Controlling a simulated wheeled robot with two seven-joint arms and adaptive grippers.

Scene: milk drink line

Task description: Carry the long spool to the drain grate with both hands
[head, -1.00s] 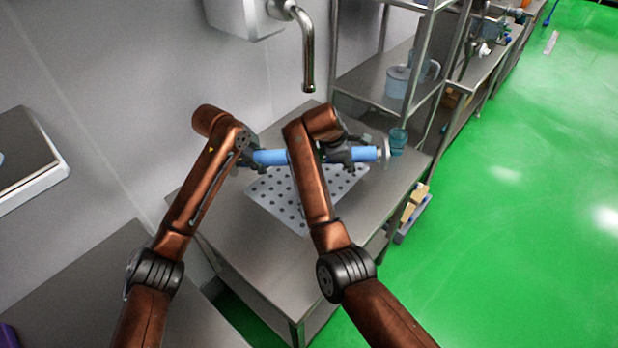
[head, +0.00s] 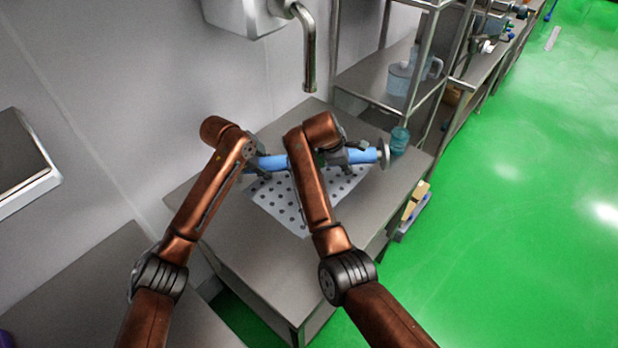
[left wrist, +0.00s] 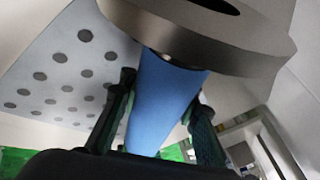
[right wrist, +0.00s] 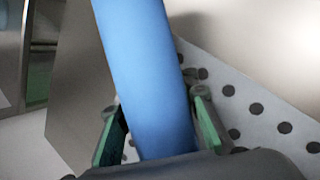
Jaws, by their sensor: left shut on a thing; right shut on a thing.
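The long spool is a blue bar (head: 272,162) with a grey metal end disc (head: 384,154). It lies roughly level across the far part of the drain grate (head: 290,214), a pale plate with dark round holes. My left gripper (head: 252,166) is shut on the spool near its left end; in the left wrist view the blue bar (left wrist: 162,100) is between its fingers, with a wide metal disc (left wrist: 215,35) beyond. My right gripper (head: 347,158) is shut on the spool near its right end; the right wrist view shows the bar (right wrist: 142,70) between its fingers. Whether the spool touches the grate is unclear.
The grate lies on a steel table (head: 255,270). A teal cup (head: 399,141) stands right beside the spool's right disc. A metal spout (head: 309,60) hangs above the table's back. A shelf rack (head: 400,105) with a pale jug (head: 399,78) stands behind right.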

